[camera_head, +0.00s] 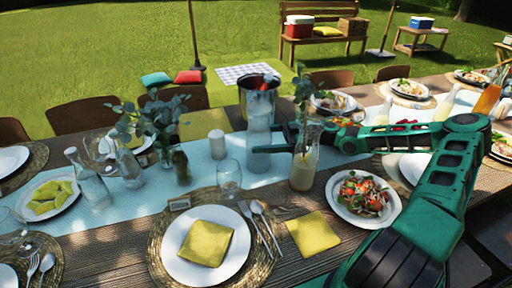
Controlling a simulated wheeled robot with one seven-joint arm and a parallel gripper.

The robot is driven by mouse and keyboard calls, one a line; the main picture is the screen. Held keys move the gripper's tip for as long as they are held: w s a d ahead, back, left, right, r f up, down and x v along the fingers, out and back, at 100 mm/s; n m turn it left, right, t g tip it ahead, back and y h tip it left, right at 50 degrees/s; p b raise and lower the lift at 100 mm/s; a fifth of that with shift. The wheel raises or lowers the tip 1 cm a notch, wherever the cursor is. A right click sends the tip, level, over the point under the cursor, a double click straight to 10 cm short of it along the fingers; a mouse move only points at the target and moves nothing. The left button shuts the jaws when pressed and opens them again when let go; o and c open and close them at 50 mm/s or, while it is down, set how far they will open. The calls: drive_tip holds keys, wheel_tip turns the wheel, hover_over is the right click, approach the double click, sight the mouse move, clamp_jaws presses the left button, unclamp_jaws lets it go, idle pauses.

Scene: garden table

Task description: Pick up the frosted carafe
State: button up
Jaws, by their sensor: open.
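The frosted carafe (258,119), a pale, cloudy, tall vessel, stands upright on the light blue runner near the middle of the table, in front of a metal bucket. My gripper (264,139) reaches in from the right, low at the carafe. Its jaws are open; the nearer finger crosses in front of the carafe's lower body, and the other finger is on the farther side, partly hidden. I cannot tell whether either finger touches it.
A clear carafe (304,170) with a pale drink and a sprig stands close in front of my gripper. The metal bucket (270,90) is just behind the frosted carafe. A wine glass (229,178), a white cup (217,144) and a salad plate (344,213) are nearby.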

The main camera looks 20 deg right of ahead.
drive_tip(key=shift+c, duration=0.7)
drive_tip(key=c, duration=1.4)
drive_tip(key=shift+r, duration=0.15)
